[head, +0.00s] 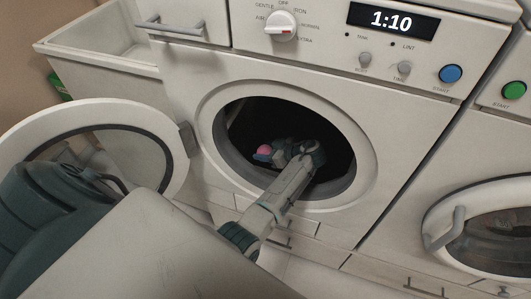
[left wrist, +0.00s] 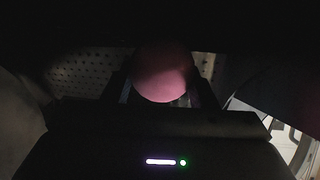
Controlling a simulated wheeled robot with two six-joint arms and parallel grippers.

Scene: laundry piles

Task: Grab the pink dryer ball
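The pink dryer ball (head: 264,150) is inside the dark drum opening of the washer in the head view, at the tip of my left gripper (head: 273,154). In the left wrist view the ball (left wrist: 163,76) is in the middle, between the two dark fingers of the left gripper (left wrist: 164,92). The fingers stand apart with the ball between them. It is too dark to tell whether both touch it. My left arm reaches through the round opening. My right gripper is not in view.
The washer door (head: 160,130) stands open to the left. The opening's rim (head: 345,190) surrounds my left arm. A second machine with a shut round door (head: 437,228) stands at the right. The perforated drum wall (left wrist: 85,75) shows in the left wrist view.

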